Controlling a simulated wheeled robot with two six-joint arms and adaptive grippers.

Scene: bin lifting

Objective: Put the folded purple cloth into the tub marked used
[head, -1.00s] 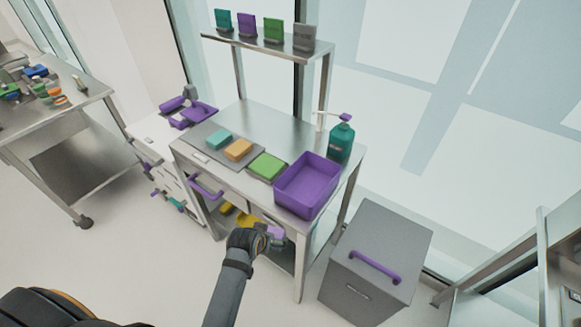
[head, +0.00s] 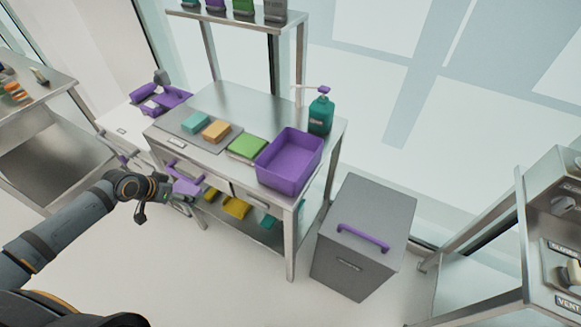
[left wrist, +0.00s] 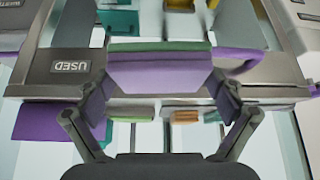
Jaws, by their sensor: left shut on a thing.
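The folded purple cloth (head: 187,187) is in my left gripper (head: 172,191), in front of the bench's left part and below its top. In the left wrist view, the cloth (left wrist: 158,76) spans between the two fingers of my left gripper (left wrist: 160,92), with a dark green strip along its upper edge. An open purple tub (head: 290,163) stands on the bench's front right corner and looks empty. In the left wrist view, an upside-down USED label (left wrist: 70,67) is on the bench front beside the purple tub (left wrist: 45,121). My right gripper is out of view.
The steel bench (head: 255,105) carries a teal block (head: 195,122), an orange block (head: 216,130), a green block (head: 247,146) and a teal pump bottle (head: 321,115). A grey bin (head: 350,265) with a purple handle stands right of it. Yellow items lie on the lower shelf. Floor in front is clear.

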